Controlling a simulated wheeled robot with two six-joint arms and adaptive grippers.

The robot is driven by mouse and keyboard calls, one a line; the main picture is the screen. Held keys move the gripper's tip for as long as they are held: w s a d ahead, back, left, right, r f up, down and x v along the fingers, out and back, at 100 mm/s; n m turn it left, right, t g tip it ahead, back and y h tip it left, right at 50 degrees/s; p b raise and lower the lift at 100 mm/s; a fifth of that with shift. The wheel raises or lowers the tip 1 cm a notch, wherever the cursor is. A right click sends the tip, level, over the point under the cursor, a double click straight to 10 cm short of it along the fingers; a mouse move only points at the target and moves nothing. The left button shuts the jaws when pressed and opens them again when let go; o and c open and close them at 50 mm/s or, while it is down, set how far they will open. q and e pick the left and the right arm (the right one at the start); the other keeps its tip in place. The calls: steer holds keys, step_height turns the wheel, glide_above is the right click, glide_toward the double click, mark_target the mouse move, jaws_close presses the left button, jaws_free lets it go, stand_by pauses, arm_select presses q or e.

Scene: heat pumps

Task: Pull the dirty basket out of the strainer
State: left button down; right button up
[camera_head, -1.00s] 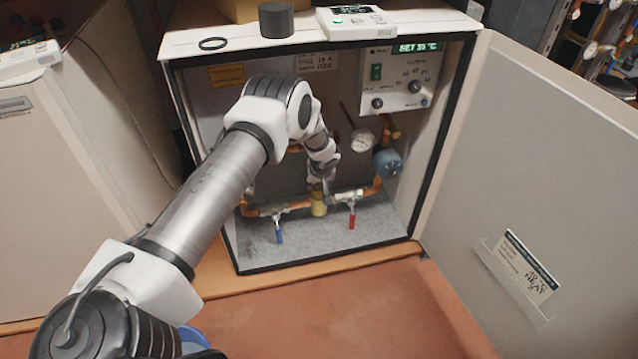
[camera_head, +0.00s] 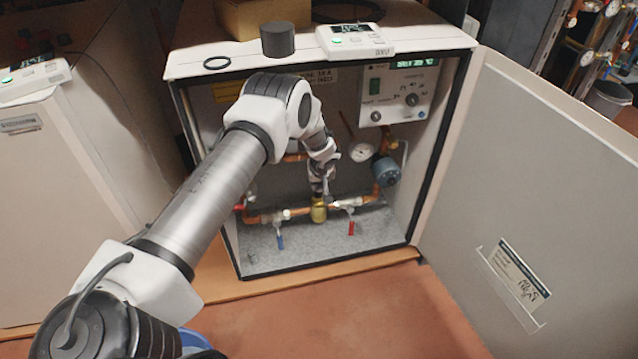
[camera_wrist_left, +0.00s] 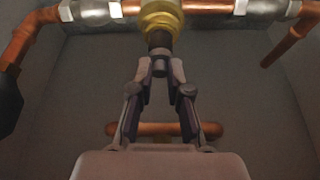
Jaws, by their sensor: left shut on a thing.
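The strainer (camera_head: 318,212) is a brass body in the copper pipe run low inside the open cabinet. In the left wrist view the strainer (camera_wrist_left: 160,14) is at the top centre, with its round opening towards me. My left gripper (camera_head: 321,186) is above it in the head view. In the wrist view my left gripper (camera_wrist_left: 160,62) is shut on the dark brown basket (camera_wrist_left: 158,40), a short cylinder in line with the strainer's mouth. I cannot tell how much of the basket is still inside. My right gripper is not in view.
A blue-handled valve (camera_head: 280,238) and a red-handled valve (camera_head: 351,226) flank the strainer. A gauge (camera_head: 361,152) and a blue-grey pump (camera_head: 386,171) sit to the right. The open door (camera_head: 540,170) stands right.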

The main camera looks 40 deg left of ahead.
mark_target(319, 190)
arm_select(q)
steer(key=shift+r+p, duration=2)
steer(key=shift+r, duration=0.45)
steer(key=shift+d+r+p, duration=0.1)
steer(key=shift+r+p, duration=0.05)
steer(key=shift+p, duration=0.2)
steer(key=s+d+p, duration=1)
steer(key=d+p, duration=0.2)
steer(key=p, duration=1.5)
steer(key=shift+s+f, duration=0.2)
